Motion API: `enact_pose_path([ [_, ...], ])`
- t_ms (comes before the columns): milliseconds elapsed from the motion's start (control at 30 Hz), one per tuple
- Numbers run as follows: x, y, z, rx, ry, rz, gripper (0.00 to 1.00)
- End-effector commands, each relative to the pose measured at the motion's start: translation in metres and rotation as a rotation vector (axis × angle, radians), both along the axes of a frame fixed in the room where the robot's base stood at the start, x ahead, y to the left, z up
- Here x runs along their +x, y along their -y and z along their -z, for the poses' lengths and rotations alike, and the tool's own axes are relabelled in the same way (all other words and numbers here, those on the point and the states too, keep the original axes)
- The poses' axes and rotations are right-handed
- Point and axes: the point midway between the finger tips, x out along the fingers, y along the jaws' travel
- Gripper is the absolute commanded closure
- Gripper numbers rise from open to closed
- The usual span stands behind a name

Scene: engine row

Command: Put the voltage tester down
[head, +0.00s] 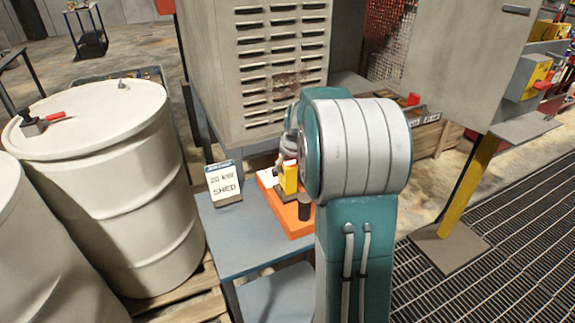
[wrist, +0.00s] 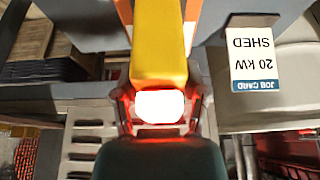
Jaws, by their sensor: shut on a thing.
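The yellow voltage tester (head: 290,178) is upright over an orange tray (head: 290,225) on the blue-grey bench. In the wrist view the tester (wrist: 160,55) runs away from the camera between the fingers of my gripper (wrist: 160,108), with a bright white patch at its near end. My gripper (head: 288,151) is shut on it from above, partly hidden by my arm in the head view. The orange tray (wrist: 124,12) shows on both sides of the tester in the wrist view. I cannot tell whether the tester's lower end touches the tray.
A dark cylinder (head: 305,208) stands on the tray's near part. A job card reading "20 kW SHED" (head: 224,184) stands left of the tray. White drums (head: 120,180) are at the left. A louvred grey cabinet (head: 255,75) is behind. My arm hides the bench's right side.

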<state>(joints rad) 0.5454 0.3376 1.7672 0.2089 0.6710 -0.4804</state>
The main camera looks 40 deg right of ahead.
Motion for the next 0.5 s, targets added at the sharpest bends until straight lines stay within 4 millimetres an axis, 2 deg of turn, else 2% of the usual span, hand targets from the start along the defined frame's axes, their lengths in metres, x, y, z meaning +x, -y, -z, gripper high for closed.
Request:
enact_pose_path([
  [100,0.0000,0.0001,0.0017,0.000,0.000,0.000,1.00],
  [133,0.0002,0.0000,0.0022,0.000,-0.001,0.000,0.35],
  [200,0.0001,0.0000,0.0021,0.000,-0.001,0.000,0.09],
  [500,0.0001,-0.0001,0.0018,0.000,-0.001,0.000,0.09],
])
